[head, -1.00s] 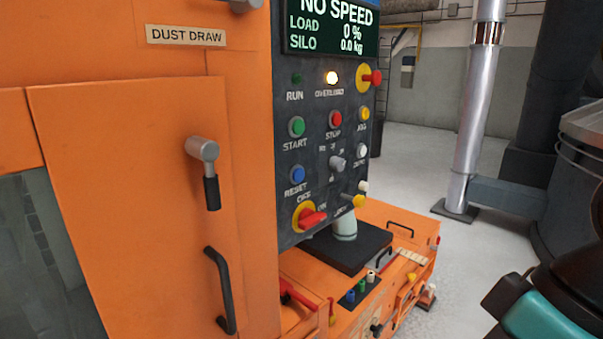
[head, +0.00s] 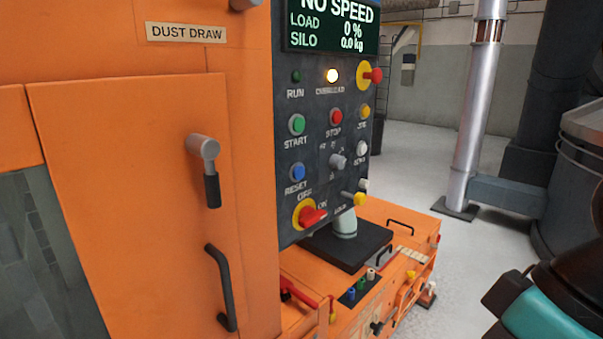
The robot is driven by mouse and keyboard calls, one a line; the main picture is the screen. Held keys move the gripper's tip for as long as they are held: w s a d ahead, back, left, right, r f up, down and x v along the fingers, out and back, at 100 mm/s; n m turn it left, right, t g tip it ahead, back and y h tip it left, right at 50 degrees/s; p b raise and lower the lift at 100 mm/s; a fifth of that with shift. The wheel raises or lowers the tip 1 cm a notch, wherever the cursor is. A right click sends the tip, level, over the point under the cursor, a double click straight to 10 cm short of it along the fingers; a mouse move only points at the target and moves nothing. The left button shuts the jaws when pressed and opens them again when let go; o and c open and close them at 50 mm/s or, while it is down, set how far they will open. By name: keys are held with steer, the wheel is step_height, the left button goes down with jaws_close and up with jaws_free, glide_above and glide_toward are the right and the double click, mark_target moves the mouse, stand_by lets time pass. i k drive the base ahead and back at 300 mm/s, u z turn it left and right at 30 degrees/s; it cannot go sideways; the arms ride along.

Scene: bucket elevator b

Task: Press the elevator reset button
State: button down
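The blue reset button (head: 298,172) sits on the dark control panel (head: 318,130), with the label RESET under it. It is below the green START button (head: 297,125) and above the red rotary switch on a yellow plate (head: 309,214). Nothing touches the reset button. The display (head: 332,27) above reads NO SPEED, LOAD 0 %, SILO 0.0 kg. The overload lamp (head: 332,76) is lit and the RUN lamp (head: 296,77) is dark. My gripper is not in view; a black and teal part of my arm shows at the lower right, apart from the panel.
The orange cabinet with its door handle (head: 221,288) and lever (head: 205,170) fills the left. A red mushroom button (head: 372,76) sticks out at the panel's upper right. A low orange unit (head: 400,222) stands below. A silver pipe (head: 474,115) rises at right; grey floor between is clear.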

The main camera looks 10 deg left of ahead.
mark_target(299, 171)
steer(key=z, duration=1.55)
steer(key=k, duration=1.1)
steer(key=u, duration=1.4)
steer(key=i, duration=0.5)
steer(key=u, duration=0.1)
